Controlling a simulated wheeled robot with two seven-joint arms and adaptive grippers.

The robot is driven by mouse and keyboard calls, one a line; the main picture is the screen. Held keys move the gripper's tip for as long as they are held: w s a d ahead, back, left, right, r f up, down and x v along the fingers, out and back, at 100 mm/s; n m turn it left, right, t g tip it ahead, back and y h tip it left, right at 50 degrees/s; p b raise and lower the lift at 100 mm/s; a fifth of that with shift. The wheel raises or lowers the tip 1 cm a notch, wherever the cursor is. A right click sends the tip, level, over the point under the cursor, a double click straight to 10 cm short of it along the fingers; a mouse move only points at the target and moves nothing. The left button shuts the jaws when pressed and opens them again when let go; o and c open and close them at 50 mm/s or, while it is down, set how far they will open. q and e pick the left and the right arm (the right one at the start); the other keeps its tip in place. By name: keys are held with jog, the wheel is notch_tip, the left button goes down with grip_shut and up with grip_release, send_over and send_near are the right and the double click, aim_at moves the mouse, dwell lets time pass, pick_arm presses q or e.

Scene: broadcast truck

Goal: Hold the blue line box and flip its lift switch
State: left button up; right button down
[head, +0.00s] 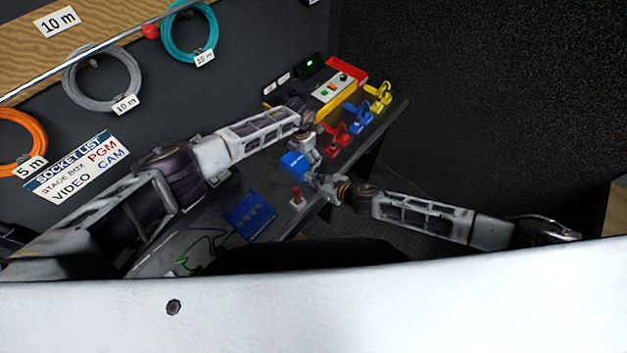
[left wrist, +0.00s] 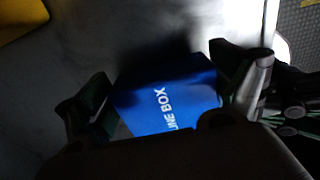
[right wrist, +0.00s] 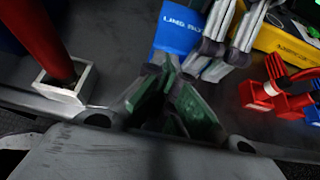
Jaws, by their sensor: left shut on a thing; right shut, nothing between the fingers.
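The blue line box (head: 294,161) sits on the bench between my two grippers; white lettering shows on its face in the left wrist view (left wrist: 168,104). My left gripper (head: 308,158) is shut on the line box, with one finger on each side of it. The box also shows in the right wrist view (right wrist: 180,30), partly covered by the left gripper's fingers. My right gripper (right wrist: 168,95) is shut and empty, its fingertips just short of the box. The lift switch cannot be made out in any view.
A red post on a white base (right wrist: 62,78) stands left of my right gripper. Red clips (head: 336,136), blue clips (head: 357,117) and yellow clips (head: 378,97) line the bench edge. A blue socket box (head: 248,214) is nearer.

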jog(key=shift+w+d+r+h, duration=0.1)
jog(key=shift+w+d+h, duration=0.05)
jog(key=shift+h, duration=0.15)
jog(key=shift+r, duration=0.3)
jog(key=shift+w+r, duration=0.1)
jog(key=shift+r, duration=0.15)
dwell(0.3)
jog(key=shift+r, duration=0.55)
jog(key=shift+r, duration=0.1)
dwell(0.4)
jog(key=r+v, duration=0.1)
jog(key=v, duration=0.8)
jog(key=shift+r, duration=0.4)
jog(key=shift+w, duration=0.1)
